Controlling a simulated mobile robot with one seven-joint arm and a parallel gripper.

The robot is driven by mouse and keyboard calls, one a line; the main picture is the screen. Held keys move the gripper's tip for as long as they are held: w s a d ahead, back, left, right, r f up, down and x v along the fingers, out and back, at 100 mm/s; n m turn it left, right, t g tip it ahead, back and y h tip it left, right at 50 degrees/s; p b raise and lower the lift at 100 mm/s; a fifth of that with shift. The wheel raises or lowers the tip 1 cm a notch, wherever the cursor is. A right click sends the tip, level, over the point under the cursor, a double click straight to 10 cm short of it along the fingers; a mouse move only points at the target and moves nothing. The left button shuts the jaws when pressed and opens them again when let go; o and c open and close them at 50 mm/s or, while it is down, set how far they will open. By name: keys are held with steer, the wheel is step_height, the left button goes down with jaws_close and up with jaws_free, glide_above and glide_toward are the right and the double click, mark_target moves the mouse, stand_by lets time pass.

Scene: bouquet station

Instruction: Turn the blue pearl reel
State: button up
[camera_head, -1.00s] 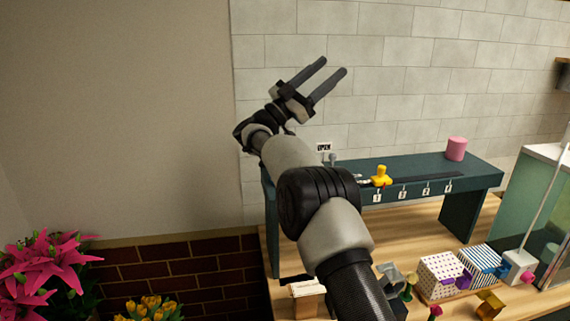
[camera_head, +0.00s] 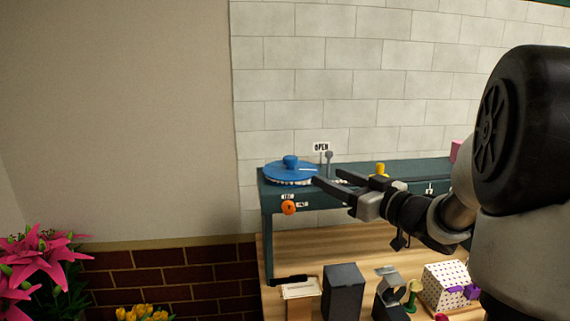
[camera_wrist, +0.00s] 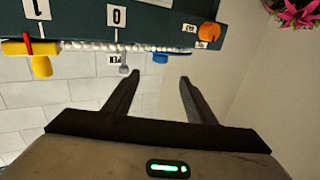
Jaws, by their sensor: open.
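The blue pearl reel (camera_head: 290,174) is a flat blue disc with a knob on top and white pearls under its rim. It sits on the left end of the dark teal shelf (camera_head: 420,170). In the wrist view only a small blue part of it (camera_wrist: 160,58) shows, at the shelf edge. My gripper (camera_head: 325,178) is open and empty, its fingers pointing left toward the reel from its right side. In the wrist view my gripper (camera_wrist: 158,78) has its fingers apart with nothing between them. Whether a fingertip touches the reel I cannot tell.
An orange knob (camera_head: 288,207) is on the shelf front below the reel. A grey post (camera_head: 328,157) and a yellow piece (camera_head: 380,170) stand along the shelf. Boxes, including a dark grey one (camera_head: 343,290), stand on the wooden counter below. Pink flowers (camera_head: 40,262) are at lower left.

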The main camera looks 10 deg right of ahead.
mark_target(295, 162)
steer(key=x, duration=1.7)
steer(key=shift+r+p, duration=0.1)
steer(key=shift+p, duration=0.25)
jaws_close()
